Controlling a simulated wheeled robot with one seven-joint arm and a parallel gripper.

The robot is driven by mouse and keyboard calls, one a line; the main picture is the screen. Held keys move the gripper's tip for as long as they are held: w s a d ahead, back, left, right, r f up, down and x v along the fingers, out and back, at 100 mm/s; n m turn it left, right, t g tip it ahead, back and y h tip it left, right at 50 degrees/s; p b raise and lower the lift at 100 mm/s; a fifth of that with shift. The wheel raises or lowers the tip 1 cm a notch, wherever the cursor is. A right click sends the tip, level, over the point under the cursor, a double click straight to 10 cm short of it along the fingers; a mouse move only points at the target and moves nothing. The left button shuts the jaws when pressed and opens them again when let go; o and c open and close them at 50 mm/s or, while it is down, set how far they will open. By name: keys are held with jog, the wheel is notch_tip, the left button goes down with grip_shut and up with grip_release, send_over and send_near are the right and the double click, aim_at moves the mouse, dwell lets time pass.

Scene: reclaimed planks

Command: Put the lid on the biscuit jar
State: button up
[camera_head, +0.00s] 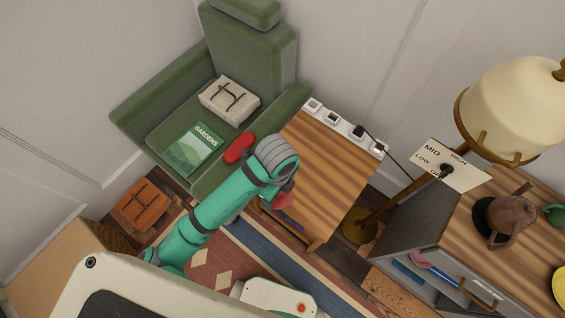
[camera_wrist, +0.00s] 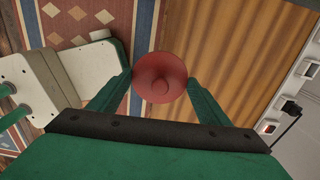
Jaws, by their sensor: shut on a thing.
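In the wrist view, a round, dull red lid (camera_wrist: 150,68) with a small knob sits between the two green fingers of my gripper (camera_wrist: 160,80). The fingers are shut on it at its sides. The lid is over the edge of the wooden side table (camera_wrist: 225,45), with the patterned rug to its left. In the head view, part of the lid (camera_head: 283,200) shows beyond my wrist, beside the side table's front left edge; my fingers are mostly hidden there. I cannot make out a biscuit jar in either view.
The side table (camera_head: 335,165) has a bare top and a power strip (camera_head: 345,127) along its back. A green armchair (camera_head: 240,60) holds a book (camera_head: 192,150), a pale bundle (camera_head: 229,100) and a red case (camera_head: 238,148). A lamp and a cabinet with a brown pot (camera_head: 507,217) stand right.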

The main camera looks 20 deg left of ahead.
jog(key=w+a+f, duration=0.1)
jog(key=w+f, duration=0.1)
jog(key=w, duration=0.2)
jog(key=w+a+f, duration=0.1)
jog(key=w+f, duration=0.2)
jog(key=w, duration=0.1)
jog(key=w+a+f, duration=0.2)
jog(key=w+f, duration=0.1)
jog(key=shift+w+f, duration=0.25)
jog(key=shift+w, duration=0.15)
jog(key=shift+w+f, duration=0.75)
jog(key=shift+f, duration=0.25)
jog(key=shift+s+f, duration=0.1)
jog(key=shift+f, duration=1.2)
jog(key=shift+f, duration=0.15)
jog(key=o, duration=1)
jog(key=shift+o, duration=0.2)
